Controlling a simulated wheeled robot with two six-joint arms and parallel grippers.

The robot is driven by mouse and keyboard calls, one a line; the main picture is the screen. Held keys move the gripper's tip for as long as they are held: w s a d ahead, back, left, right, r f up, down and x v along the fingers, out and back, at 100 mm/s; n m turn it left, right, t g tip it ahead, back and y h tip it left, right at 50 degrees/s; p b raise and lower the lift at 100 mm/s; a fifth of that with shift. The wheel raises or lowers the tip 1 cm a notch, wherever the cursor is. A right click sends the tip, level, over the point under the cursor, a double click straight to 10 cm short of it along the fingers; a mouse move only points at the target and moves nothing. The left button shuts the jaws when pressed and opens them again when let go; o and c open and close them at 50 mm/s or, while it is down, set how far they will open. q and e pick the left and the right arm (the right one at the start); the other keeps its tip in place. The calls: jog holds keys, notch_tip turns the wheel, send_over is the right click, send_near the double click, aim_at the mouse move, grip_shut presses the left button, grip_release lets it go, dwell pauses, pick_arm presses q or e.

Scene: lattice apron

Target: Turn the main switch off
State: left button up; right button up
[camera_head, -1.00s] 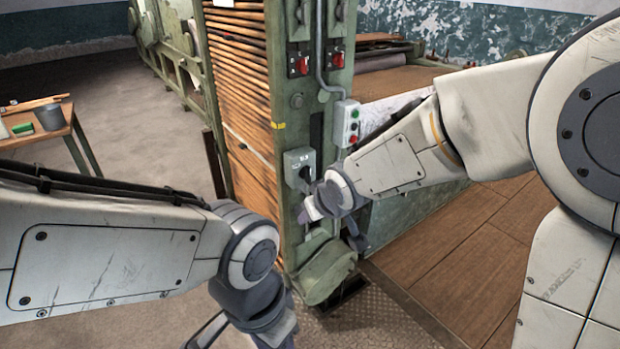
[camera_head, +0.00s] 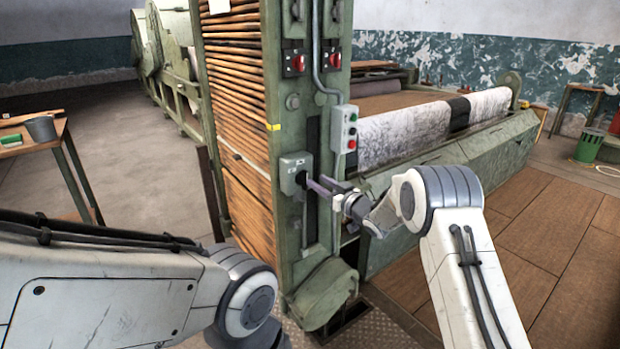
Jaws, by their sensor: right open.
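A grey switch box (camera_head: 295,170) with a small label and a dark handle (camera_head: 301,181) on its front is mounted on the green machine post. It appears to be the main switch. My right gripper (camera_head: 317,183) is open, its fingertips close in front of and just right of the handle. I cannot tell whether they touch it. The handle is partly hidden by a finger. My left arm crosses the lower left, and its gripper is outside the picture.
A push-button box (camera_head: 344,129) with green, black and red buttons sits above right of my right gripper. Red rotary switches (camera_head: 294,63) are higher on the post. A green rounded cover (camera_head: 322,296) juts out below. A wooden table (camera_head: 45,137) stands left, with open floor between.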

aim_at(307, 174)
jog(key=shift+x, duration=2.7)
jog(key=shift+s, duration=0.1)
grip_shut()
